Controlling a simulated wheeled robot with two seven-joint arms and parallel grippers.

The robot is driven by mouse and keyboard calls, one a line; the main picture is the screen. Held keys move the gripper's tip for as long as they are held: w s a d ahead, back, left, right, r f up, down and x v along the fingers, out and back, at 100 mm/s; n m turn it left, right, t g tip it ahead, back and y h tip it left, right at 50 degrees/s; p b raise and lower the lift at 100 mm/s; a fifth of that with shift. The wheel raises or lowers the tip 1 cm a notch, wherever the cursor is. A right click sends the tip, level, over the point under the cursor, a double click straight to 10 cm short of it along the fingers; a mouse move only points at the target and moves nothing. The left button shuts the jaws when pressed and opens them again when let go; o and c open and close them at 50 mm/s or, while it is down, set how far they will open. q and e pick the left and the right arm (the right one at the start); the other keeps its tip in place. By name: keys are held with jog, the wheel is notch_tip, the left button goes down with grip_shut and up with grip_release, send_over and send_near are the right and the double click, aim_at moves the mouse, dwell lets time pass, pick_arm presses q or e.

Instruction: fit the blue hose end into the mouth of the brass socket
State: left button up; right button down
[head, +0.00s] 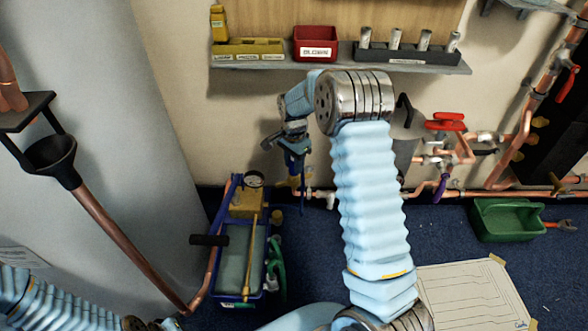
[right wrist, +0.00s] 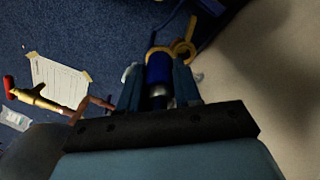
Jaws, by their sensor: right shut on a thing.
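My right gripper (head: 293,158) points down in front of the wall, below the shelf. In the right wrist view, its two fingers (right wrist: 157,88) are shut on the blue hose end (right wrist: 158,68), with a silvery part between them. A yellow-brown ring-shaped piece (right wrist: 183,48) lies just beyond the blue end. It may be the brass socket; I cannot tell whether they touch. In the head view, a small brass-coloured piece (head: 294,182) shows beside the gripper, near the low copper pipe, partly hidden. My left gripper is out of view.
A shelf (head: 340,66) with bins runs above my right arm. A blue-framed cart with a gauge (head: 254,180) stands left of the gripper. Copper pipes with red-handled valves (head: 446,122) are at the right. A green tray (head: 505,219) and a paper sheet (head: 470,295) lie on the floor.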

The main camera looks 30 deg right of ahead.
jog(key=w+d+f+b, duration=0.1)
jog(key=w+d+f, duration=0.2)
jog(key=w+f, duration=0.1)
jog(key=shift+w, duration=0.5)
jog(key=shift+f, duration=0.2)
dwell(0.5)
jog(key=shift+f+b, duration=0.85)
jog(key=shift+f, duration=0.25)
jog(key=shift+f+b, duration=0.35)
jog(key=shift+f, duration=0.3)
dwell(0.4)
jog(key=c, duration=0.7)
grip_release()
